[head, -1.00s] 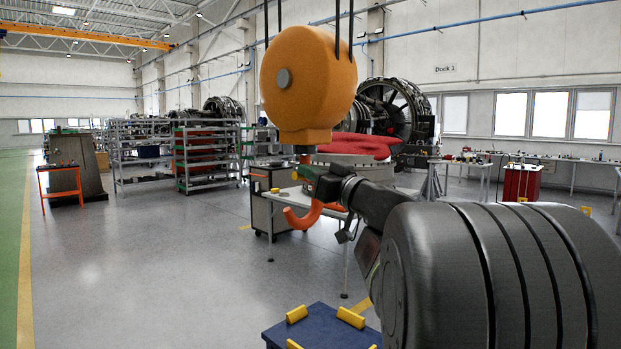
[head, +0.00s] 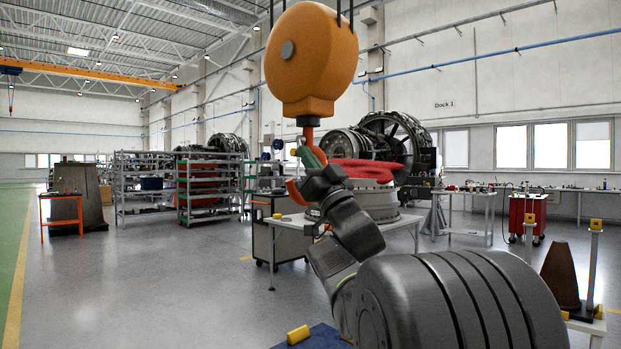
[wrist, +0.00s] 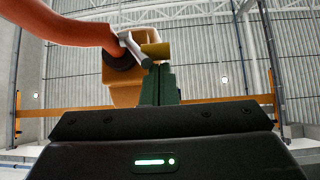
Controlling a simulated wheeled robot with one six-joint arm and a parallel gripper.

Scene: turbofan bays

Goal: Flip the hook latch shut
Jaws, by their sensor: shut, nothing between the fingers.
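The orange-red hook (head: 292,191) hangs under a big orange hoist block (head: 312,62). In the wrist view the hook (wrist: 62,28) curves in from the upper left, with the hoist block (wrist: 118,92) behind. My gripper (head: 302,149) is shut and empty, pointing up beside the hook. Its green fingers (wrist: 160,72) are close to the bar; whether they touch is unclear.
A table (head: 285,224) with a grey ring part and red cover stands behind the hook. A blue surface with a yellow block (head: 298,335) is below. Shelving (head: 210,190) and an orange table (head: 62,197) stand at left. The floor at left is clear.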

